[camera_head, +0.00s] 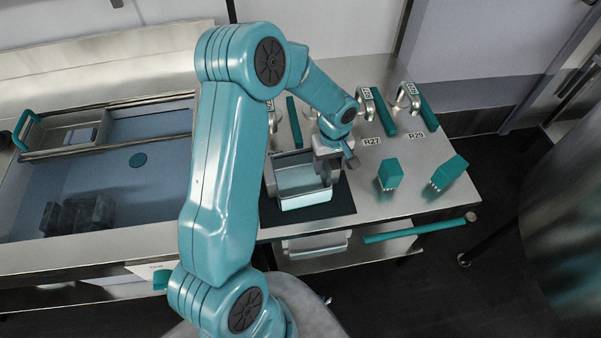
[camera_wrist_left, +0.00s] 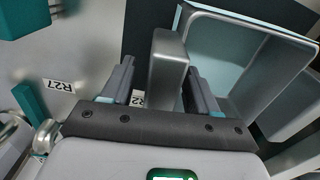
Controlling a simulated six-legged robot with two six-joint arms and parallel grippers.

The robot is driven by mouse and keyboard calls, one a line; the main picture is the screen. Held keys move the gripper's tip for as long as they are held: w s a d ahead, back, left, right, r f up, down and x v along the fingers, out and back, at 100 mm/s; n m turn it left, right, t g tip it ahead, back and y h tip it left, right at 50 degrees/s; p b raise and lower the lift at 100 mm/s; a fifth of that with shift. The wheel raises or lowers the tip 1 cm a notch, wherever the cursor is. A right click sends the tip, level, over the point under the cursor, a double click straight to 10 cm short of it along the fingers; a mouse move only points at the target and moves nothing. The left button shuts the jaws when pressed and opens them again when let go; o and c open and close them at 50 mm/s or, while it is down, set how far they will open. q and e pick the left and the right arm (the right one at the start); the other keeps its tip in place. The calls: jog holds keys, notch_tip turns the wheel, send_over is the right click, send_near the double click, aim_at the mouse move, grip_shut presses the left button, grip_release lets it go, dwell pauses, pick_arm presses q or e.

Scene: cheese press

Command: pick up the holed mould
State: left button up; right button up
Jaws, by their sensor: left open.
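A square, open-topped metal box (camera_head: 303,198) with a pale blue inside stands on a black mat (camera_head: 335,205) and appears to be the mould; I cannot make out holes in it. My left gripper (camera_head: 335,157) is at its right rear side in the head view. In the left wrist view, the open fingers of my left gripper (camera_wrist_left: 160,85) are on either side of a grey upright tab (camera_wrist_left: 167,62) beside the box (camera_wrist_left: 245,60). A gap shows near the left finger; contact on the right is unclear. My right gripper is not in view.
Two teal blocks (camera_head: 390,173) (camera_head: 449,172) stand on the steel counter (camera_head: 380,205) to the right, near levers and labels R27 and R29. A teal bar (camera_head: 415,231) runs along the front edge. A blue basin (camera_head: 150,185) with dark blocks (camera_head: 78,214) lies left.

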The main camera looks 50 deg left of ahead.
pick_arm(q)
jog(key=shift+f, duration=0.25)
jog(key=shift+s+a+r, duration=0.1)
jog(key=shift+c, duration=0.3)
grip_shut()
